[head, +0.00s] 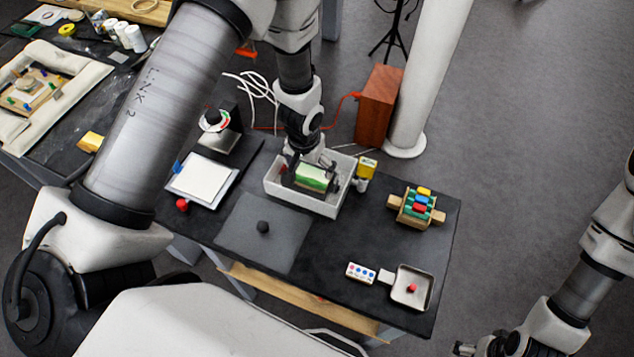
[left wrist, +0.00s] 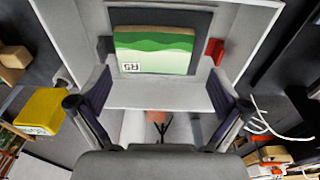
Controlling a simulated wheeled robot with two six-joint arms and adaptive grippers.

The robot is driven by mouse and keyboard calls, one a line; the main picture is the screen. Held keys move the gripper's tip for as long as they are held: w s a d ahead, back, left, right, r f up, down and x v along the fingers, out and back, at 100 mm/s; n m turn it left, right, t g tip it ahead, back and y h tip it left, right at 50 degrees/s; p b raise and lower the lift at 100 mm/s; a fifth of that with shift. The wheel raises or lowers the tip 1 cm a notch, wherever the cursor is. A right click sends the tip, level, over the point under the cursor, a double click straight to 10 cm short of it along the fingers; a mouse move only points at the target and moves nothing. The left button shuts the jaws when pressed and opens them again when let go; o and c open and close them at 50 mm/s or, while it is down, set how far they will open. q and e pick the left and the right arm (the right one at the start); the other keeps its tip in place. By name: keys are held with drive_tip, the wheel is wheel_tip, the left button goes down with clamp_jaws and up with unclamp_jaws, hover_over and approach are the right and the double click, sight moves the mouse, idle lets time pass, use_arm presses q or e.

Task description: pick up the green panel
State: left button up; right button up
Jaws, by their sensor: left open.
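The green panel (head: 313,177) sits in a white box (head: 327,206) on the dark table. In the left wrist view the panel (left wrist: 153,48) shows a wavy green and cream face with a small printed label, and it lies in a dark slot or backing. My left gripper (head: 318,172) is over the box. My right gripper (head: 472,348) is at the bottom edge, away from the table and partly cut off.
A yellow block (head: 366,167) stands just right of the box. A wooden rack with coloured blocks (head: 416,207) and a small tray (head: 411,288) are further right. A grey mat (head: 252,238) with a black knob and a white pad (head: 203,180) lie left. A red-brown box (head: 379,105) stands behind.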

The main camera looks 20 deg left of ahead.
sight(312, 178)
use_arm(q)
drive_tip(key=f+b, duration=0.2)
drive_tip(key=f, duration=0.1)
drive_tip(key=shift+w+d+f, duration=0.2)
drive_tip(key=shift+d+f, duration=0.1)
drive_tip(key=shift+d, duration=0.1)
drive_tip(key=shift+w+d+f+b, duration=0.1)
drive_tip(key=shift+d+f+b, duration=0.05)
drive_tip(key=shift+d+b, duration=0.15)
drive_tip(key=shift+a, duration=0.35)
drive_tip(key=shift+c, duration=1.3)
drive_tip(key=shift+a, duration=0.1)
drive_tip(key=c, duration=0.6)
drive_tip(key=shift+s+d, duration=0.2)
drive_tip(key=shift+s, duration=0.1)
drive_tip(key=shift+c, duration=0.8)
use_arm(e)
drive_tip(key=f, duration=0.2)
drive_tip(key=d+f, duration=0.1)
drive_tip(key=f, duration=0.1)
